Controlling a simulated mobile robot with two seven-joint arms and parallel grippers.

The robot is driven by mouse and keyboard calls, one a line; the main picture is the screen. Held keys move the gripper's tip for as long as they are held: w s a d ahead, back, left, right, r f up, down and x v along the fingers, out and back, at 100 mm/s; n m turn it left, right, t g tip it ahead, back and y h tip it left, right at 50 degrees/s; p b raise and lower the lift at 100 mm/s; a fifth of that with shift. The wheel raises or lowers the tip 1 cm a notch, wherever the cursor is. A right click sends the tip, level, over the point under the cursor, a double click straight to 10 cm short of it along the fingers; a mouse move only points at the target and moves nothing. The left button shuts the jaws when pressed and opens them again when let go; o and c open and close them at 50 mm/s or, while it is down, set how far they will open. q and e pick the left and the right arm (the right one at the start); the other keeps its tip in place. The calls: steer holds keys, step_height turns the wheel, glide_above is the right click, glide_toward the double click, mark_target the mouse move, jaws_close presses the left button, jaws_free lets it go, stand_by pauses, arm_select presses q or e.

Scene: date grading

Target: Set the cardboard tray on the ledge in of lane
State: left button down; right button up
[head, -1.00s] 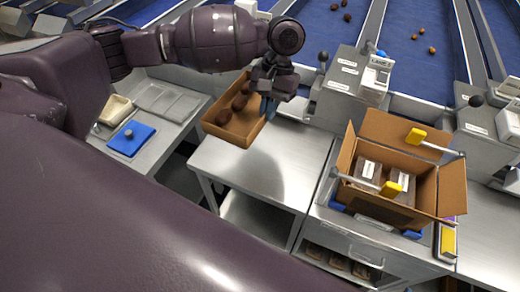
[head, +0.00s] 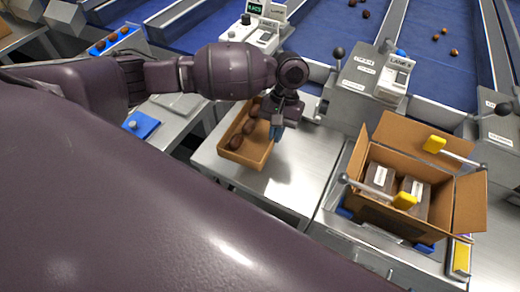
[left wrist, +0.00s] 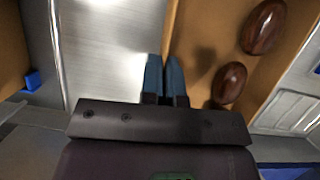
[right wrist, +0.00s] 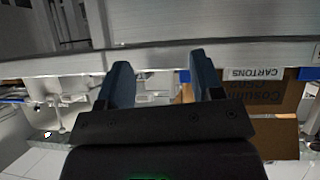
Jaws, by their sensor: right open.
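The cardboard tray (head: 262,156) is a shallow tan tray with several dark brown dates in it, over the left part of the steel ledge (head: 290,196). I cannot tell whether its base touches the ledge. My left gripper (head: 276,132) is at the tray's right side. In the left wrist view its blue fingers (left wrist: 165,76) are close together at the tray wall (left wrist: 171,30), with dates on one side and bare steel on the other. My right gripper (right wrist: 160,80) is open and empty, facing a steel edge with a "CARTONS" label; it is outside the head view.
An open carton (head: 383,215) with dark packs stands to the right. A grey lane unit (head: 360,92) with a lever stands behind the ledge. A blue pad (head: 141,125) lies on the left bench. Blue lanes (head: 330,35) run behind. The ledge's front and right parts are bare.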

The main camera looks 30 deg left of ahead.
mark_target(268, 127)
arm_select(q)
steer(key=shift+s+a+f+n+h, duration=0.15)
steer(key=shift+f+n+h, duration=0.15)
steer(key=shift+f+n, duration=0.5)
steer(key=shift+n+h+b, duration=0.3)
steer(key=shift+n, duration=0.5)
steer(key=shift+w+a+r+n+h, duration=0.2)
steer(key=shift+w+r+n+h, duration=0.1)
steer(key=shift+n, duration=0.5)
step_height(268, 127, up, 11)
steer(key=w+a+n+t+h, duration=0.25)
steer(key=n+t, duration=0.25)
steer(key=n, duration=0.7)
step_height(268, 127, down, 15)
steer(key=shift+w+a+r+b, duration=0.1)
steer(key=shift+a+b, duration=0.05)
steer(key=shift+b, duration=0.95)
steer(key=shift+y, duration=0.25)
steer(key=shift+f+b, duration=0.3)
steer(key=shift+f, duration=2.15)
